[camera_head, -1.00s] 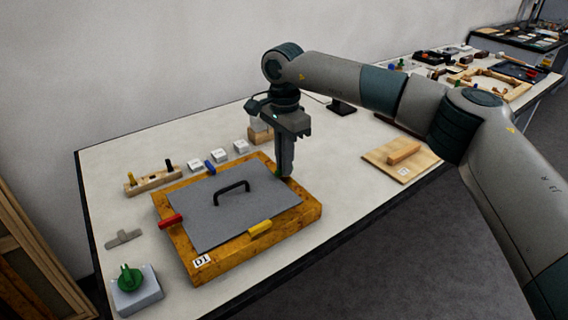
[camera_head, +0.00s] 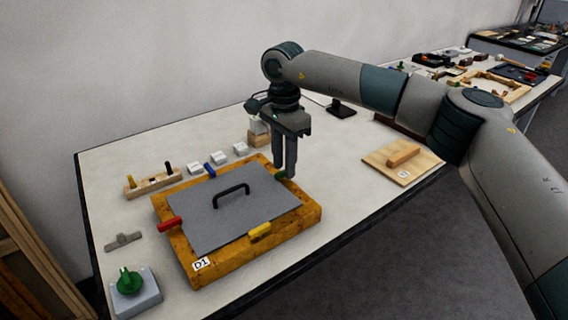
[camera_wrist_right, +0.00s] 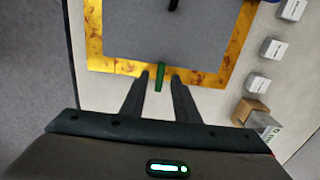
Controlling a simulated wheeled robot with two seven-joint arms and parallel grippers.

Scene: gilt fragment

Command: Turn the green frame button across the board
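The green frame button (camera_head: 281,174) sits on the far right side of the wooden frame (camera_head: 312,211), which holds a grey board (camera_head: 215,222) with a black handle (camera_head: 231,194). My right gripper (camera_head: 285,174) points down at this button. In the wrist view, the green button (camera_wrist_right: 160,77) stands between the two parted fingertips (camera_wrist_right: 160,82), with a visible gap on each side. It lies lengthwise across the frame bar; I cannot tell whether its inner end overlaps the board. My left gripper is not in view.
A red button (camera_head: 170,222), a yellow button (camera_head: 260,230) and a blue button (camera_head: 210,169) sit around the frame. White blocks (camera_head: 219,158) and a wooden peg holder (camera_head: 152,183) stand behind. A green knob box (camera_head: 136,293) is front left; a wooden plate (camera_head: 402,160) lies right.

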